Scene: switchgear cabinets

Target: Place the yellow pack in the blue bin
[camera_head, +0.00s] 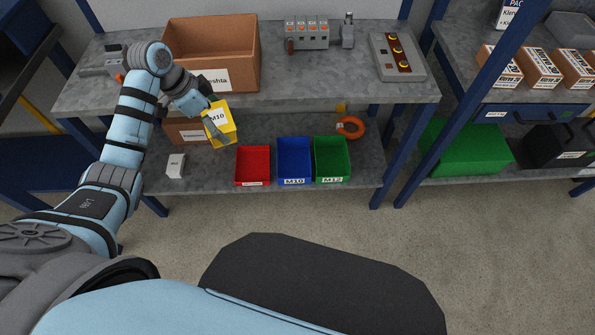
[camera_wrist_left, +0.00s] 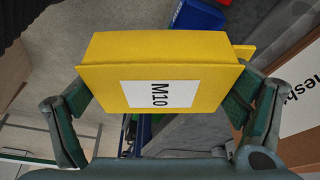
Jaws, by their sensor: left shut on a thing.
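The yellow pack (camera_head: 230,122) with a white M10 label is held by my left gripper (camera_head: 217,126), in front of the shelf unit at the left. In the left wrist view the yellow pack (camera_wrist_left: 160,70) sits between the two fingers of my left gripper (camera_wrist_left: 160,105), with a finger against each side. The blue bin (camera_head: 294,160), labelled M10, stands on the lower shelf to the right of the pack and apart from it. A corner of the blue bin (camera_wrist_left: 200,15) shows at the top of the left wrist view. My right gripper is not seen.
A red bin (camera_head: 253,166) and a green bin (camera_head: 331,160) flank the blue bin closely. A small white box (camera_head: 175,165) stands left on the lower shelf (camera_head: 215,178). The upper shelf (camera_head: 330,85), with a large brown box (camera_head: 210,50), overhangs behind. An orange ring (camera_head: 350,127) lies behind the green bin.

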